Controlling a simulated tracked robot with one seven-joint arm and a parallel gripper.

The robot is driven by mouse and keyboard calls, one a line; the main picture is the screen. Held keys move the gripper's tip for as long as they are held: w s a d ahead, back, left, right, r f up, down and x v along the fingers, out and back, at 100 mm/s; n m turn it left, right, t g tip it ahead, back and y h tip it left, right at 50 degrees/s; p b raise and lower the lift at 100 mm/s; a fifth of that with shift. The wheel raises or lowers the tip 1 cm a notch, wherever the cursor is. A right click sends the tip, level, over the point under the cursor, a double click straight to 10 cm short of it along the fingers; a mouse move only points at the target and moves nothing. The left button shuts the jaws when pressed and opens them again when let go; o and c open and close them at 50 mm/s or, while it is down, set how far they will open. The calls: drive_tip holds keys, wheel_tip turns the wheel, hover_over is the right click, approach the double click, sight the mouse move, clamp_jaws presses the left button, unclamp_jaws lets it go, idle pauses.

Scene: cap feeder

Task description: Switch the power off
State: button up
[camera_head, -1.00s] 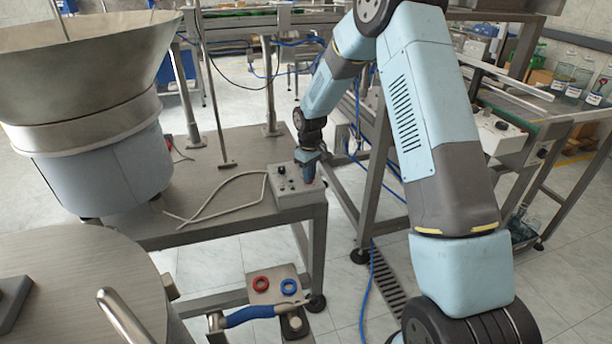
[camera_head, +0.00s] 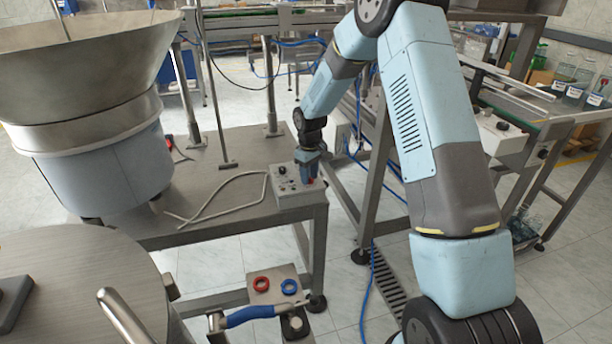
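A small grey control box (camera_head: 289,199) with dark knobs or switches on its top sits at the right front corner of the metal table. The power switch cannot be told apart from the other controls at this size. My gripper (camera_head: 309,179) points down at the right part of the box's top. Its fingertips are at or just above the panel; contact cannot be made out. The fingers are too small and dark to show whether they are open or shut, and they hide part of the panel.
A large metal bowl feeder (camera_head: 95,110) stands at the left of the table. A pale cable (camera_head: 215,196) lies on the table beside the box. A second control box (camera_head: 499,134) stands on the conveyor frame at right.

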wheel_tip(320, 180, up, 14)
drive_tip(key=shift+f, duration=0.2)
idle(0.4)
